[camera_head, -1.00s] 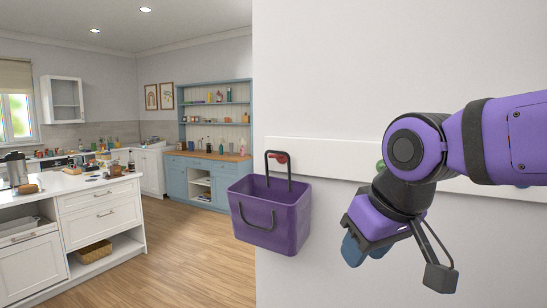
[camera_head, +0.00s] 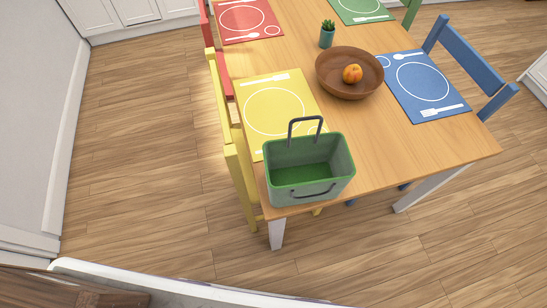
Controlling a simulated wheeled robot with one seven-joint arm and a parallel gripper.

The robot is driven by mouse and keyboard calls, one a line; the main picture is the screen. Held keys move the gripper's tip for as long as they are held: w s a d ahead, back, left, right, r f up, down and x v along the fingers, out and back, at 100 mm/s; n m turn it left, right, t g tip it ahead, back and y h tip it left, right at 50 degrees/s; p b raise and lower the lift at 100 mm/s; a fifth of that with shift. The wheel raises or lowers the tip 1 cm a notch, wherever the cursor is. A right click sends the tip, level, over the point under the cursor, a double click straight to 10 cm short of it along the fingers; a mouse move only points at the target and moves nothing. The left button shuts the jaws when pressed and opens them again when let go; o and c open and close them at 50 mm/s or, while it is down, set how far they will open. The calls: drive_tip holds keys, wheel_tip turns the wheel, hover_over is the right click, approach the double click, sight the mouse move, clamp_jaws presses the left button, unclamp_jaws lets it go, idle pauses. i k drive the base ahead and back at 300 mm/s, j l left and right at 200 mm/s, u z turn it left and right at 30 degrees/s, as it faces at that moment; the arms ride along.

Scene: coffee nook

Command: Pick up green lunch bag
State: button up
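The green lunch bag (camera_head: 308,190) is an open-topped, box-shaped bag with dark handles. It stands upright at the near corner of the wooden dining table (camera_head: 385,160), beside and partly over the yellow placemat. One handle stands up at its back and the other hangs on its front side. Its inside looks empty. My gripper is not in the current view.
The table holds a yellow placemat (camera_head: 273,108), a blue placemat (camera_head: 424,86), a brown bowl (camera_head: 349,86) with an orange fruit, and a small potted plant (camera_head: 327,34). A yellow chair (camera_head: 236,165) and a blue chair (camera_head: 470,60) flank it. Wooden floor is clear at left.

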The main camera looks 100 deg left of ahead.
sight(319, 166)
drive_tip(key=k+j+u, duration=0.1)
drive_tip(key=u, duration=0.3)
drive_tip(key=k+j+u, duration=0.15)
drive_tip(key=u, duration=0.3)
drive_tip(key=j+u, duration=0.15)
drive_tip(key=u, duration=0.25)
drive_tip(key=k+j+u, duration=0.1)
drive_tip(key=u, duration=0.3)
drive_tip(key=j+u, duration=0.15)
drive_tip(key=u, duration=0.5)
drive_tip(key=l+u, duration=0.2)
drive_tip(key=l, duration=0.35)
drive_tip(key=k+l+u, duration=0.2)
drive_tip(key=l, duration=0.3)
drive_tip(key=i+j+z, duration=0.15)
drive_tip(key=j, duration=0.2)
drive_tip(key=j+z, duration=0.55)
drive_tip(key=k+j+z, duration=0.3)
drive_tip(key=j, duration=0.25)
drive_tip(key=j+z, duration=0.35)
drive_tip(key=k+j, duration=0.05)
